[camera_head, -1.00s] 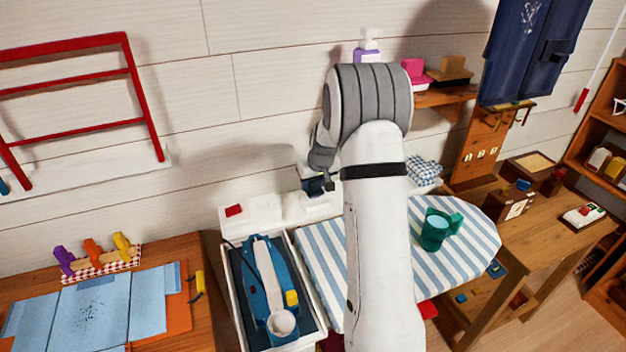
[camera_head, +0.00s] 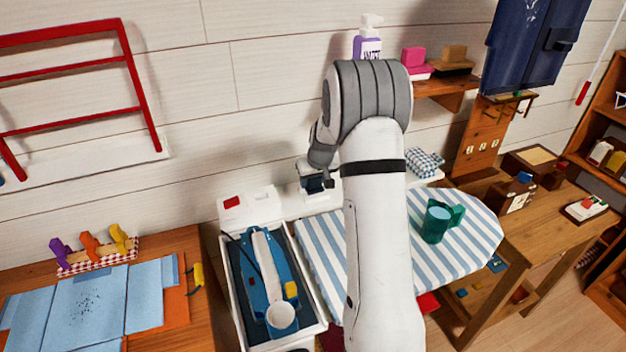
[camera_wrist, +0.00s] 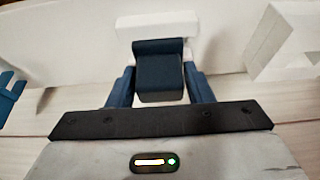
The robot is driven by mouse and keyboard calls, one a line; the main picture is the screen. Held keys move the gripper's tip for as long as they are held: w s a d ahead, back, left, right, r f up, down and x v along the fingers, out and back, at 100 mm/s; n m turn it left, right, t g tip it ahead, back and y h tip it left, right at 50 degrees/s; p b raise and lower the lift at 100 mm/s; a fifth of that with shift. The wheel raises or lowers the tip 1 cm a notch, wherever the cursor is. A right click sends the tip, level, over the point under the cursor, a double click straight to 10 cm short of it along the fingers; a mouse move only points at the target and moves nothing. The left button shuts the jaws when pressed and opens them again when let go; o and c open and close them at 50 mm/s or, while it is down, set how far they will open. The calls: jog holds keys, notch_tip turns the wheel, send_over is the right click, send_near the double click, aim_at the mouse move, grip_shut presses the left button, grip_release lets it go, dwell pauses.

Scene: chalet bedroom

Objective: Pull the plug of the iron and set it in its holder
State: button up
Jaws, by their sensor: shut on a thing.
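In the wrist view, my gripper (camera_wrist: 155,90) has its blue fingers closed on a dark navy block (camera_wrist: 160,72), which may be the plug. A white piece (camera_wrist: 155,27) lies just beyond its top. In the head view, my gripper (camera_head: 318,183) is over the white ledge near the wall, partly hidden by my arm. The blue and white iron (camera_head: 262,270) lies in a dark-lined white tray (camera_head: 238,318) at the left. A dark cord (camera_head: 228,238) shows at the tray's upper left corner. I cannot tell which thing is the plug's holder.
A striped ironing board (camera_head: 465,240) with a green mug (camera_head: 436,224) stands right of the tray. A white box with a red part (camera_head: 247,208) is behind the tray. A wooden table (camera_head: 190,250) is left.

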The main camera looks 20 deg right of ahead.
jog(key=shift+f, duration=0.15)
jog(key=o, duration=1.1)
jog(key=b+v, duration=0.1)
jog(key=v, duration=0.7)
jog(key=s+a+r, duration=0.4)
jog(key=s+a, duration=0.1)
jog(key=s, duration=0.3)
jog(key=s+a+r, duration=0.3)
jog(key=s+a, duration=0.2)
jog(key=s, duration=0.4)
jog(key=shift+g, duration=0.8)
jog(key=s+a, duration=0.1)
jog(key=s, duration=0.4)
jog(key=s+a, duration=0.1)
jog(key=s, duration=0.5)
jog(key=s+a, duration=0.1)
jog(key=s, duration=0.4)
jog(key=shift+s+a+f, duration=0.15)
jog(key=shift+s+a, duration=0.1)
jog(key=shift+a, duration=0.05)
